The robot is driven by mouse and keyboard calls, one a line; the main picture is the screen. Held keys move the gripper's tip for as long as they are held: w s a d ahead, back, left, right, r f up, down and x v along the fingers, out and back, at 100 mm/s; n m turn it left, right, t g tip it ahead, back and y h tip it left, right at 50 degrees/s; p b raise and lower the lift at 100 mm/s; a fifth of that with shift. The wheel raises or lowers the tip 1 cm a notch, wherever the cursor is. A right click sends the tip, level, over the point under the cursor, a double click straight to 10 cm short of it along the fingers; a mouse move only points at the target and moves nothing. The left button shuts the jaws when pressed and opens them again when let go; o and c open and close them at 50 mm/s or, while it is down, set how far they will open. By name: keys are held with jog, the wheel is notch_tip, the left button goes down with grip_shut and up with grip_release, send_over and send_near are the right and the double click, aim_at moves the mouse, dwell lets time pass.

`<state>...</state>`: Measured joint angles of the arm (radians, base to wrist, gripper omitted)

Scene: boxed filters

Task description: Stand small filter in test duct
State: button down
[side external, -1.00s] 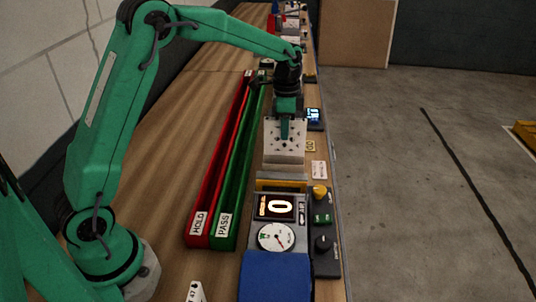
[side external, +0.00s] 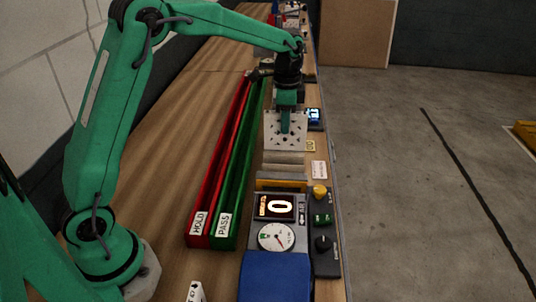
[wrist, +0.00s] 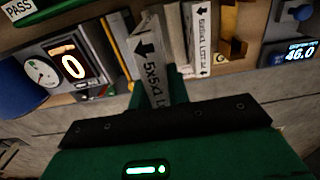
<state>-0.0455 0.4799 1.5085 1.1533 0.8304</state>
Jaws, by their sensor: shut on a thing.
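My gripper (side external: 286,126) is shut on a small filter (side external: 272,138), a pale box with a perforated face. It is upright and held above the bench row. In the wrist view my gripper (wrist: 168,88) has a green finger against the filter (wrist: 150,62), whose white edge carries a black arrow and "5x5x1" print. The test duct (side external: 281,184) is a grey housing with a yellow strip, nearer the camera than the filter. It also shows left of the filter in the wrist view (wrist: 118,45). The filter's lower edge and any contact below are unclear.
Another labelled filter (wrist: 200,40) stands right of the held one. A pale block (side external: 284,160) shows below it. A panel with a lit 0 (side external: 279,207) and round gauge (side external: 276,237) lies nearer. Red HOLD (side external: 199,215) and green PASS (side external: 225,217) troughs run left.

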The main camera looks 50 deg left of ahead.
jog(key=s+d+r, duration=0.1)
jog(key=s+d, duration=0.6)
jog(key=s, duration=0.1)
jog(key=shift+d+r, duration=0.4)
jog(key=shift+s+f, duration=0.1)
jog(key=shift+f, duration=0.05)
jog(key=shift+f, duration=2.25)
jog(key=shift+f, duration=3.45)
dwell(0.9)
